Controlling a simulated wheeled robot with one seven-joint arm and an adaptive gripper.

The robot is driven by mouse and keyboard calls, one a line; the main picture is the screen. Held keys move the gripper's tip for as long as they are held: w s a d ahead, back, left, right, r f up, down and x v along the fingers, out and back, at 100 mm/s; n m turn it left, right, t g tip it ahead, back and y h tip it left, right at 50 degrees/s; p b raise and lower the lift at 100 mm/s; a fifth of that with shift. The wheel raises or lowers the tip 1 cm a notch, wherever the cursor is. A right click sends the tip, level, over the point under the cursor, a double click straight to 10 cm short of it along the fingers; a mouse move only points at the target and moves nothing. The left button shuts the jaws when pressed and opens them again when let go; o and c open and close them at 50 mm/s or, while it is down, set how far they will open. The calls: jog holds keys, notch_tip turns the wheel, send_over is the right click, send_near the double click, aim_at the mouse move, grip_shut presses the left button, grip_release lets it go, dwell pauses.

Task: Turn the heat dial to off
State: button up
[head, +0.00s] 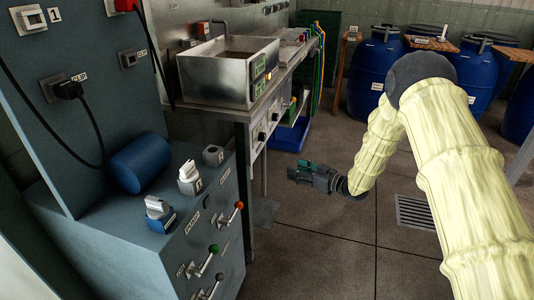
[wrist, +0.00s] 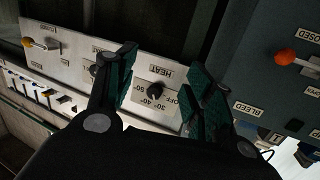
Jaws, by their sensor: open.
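The heat dial (wrist: 155,90) is a small black knob on a white panel (wrist: 146,71) in the wrist view. Printed around it are HEAT, OFF and the numbers 30, 40 and 50. Its exact pointer direction is too small to tell. My gripper (wrist: 162,62) is open, with one dark green-padded finger on each side of the dial in the picture. Nothing is between the fingers, and they appear apart from the knob. In the head view my gripper (head: 298,174) points left toward the bench front, still some way from its panel (head: 262,133).
A grey cabinet (head: 190,235) with levers stands left of my gripper; an orange-knobbed lever (wrist: 286,57) shows right in the wrist view. A metal basin (head: 220,75) sits on the bench. Blue barrels (head: 378,75) stand behind. The floor around a drain grate (head: 412,212) is clear.

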aim_at(265, 138)
jog(key=w+a+r+n+g+y+b, duration=0.1)
jog(key=w+r+n+g+y+b, duration=0.4)
jog(key=r, duration=0.4)
jog(key=shift+n+h, duration=0.6)
jog(key=shift+n, duration=0.1)
jog(key=x, duration=1.1)
jog(key=shift+s, duration=0.2)
jog(key=c, duration=1)
